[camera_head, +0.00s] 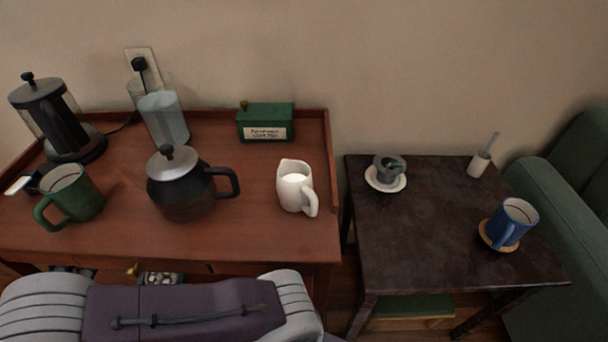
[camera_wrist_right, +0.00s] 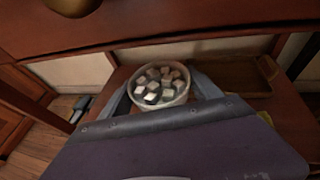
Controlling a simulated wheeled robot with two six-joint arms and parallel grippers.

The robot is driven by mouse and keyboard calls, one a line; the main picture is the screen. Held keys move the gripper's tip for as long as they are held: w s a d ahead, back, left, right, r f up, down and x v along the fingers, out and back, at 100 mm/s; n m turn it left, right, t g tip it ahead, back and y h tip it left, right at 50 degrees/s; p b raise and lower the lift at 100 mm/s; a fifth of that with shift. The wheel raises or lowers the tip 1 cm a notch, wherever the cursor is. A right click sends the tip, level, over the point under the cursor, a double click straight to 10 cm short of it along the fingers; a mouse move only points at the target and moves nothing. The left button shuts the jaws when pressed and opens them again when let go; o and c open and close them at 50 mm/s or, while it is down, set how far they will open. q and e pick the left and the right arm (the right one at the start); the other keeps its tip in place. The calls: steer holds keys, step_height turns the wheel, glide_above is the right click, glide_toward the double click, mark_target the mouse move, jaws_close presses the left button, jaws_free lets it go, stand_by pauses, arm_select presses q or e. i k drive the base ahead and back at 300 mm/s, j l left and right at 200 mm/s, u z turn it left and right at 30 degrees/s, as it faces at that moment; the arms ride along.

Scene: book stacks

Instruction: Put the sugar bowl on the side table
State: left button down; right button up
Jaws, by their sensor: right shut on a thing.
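The sugar bowl (camera_wrist_right: 160,84) is a pale round bowl full of light and dark cubes. In the right wrist view it sits between the two fingers of my right gripper (camera_wrist_right: 163,92), which is shut on it. In the head view a small part of the bowl (camera_head: 160,279) shows below the cabinet's front edge, mostly hidden by my arm. The side table (camera_head: 430,230) is dark and stands to the right of the cabinet, apart from the bowl. My left gripper is not in view.
On the side table are a grey cup on a saucer (camera_head: 386,182), a white holder (camera_head: 479,165) and a blue mug on a coaster (camera_head: 512,221); its middle and front left are clear. The cabinet top holds a white jug (camera_head: 294,187) and a dark teapot (camera_head: 178,190).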

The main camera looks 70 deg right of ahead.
mark_target(423, 241)
steer(key=k+j+z, duration=0.2)
steer(key=z, duration=0.2)
steer(key=k+j+z, duration=0.15)
steer(key=k+z, duration=0.15)
steer(key=z, duration=0.15)
steer(key=k+z, duration=0.25)
steer(key=z, duration=0.15)
steer(key=k+z, duration=0.3)
steer(key=z, duration=0.15)
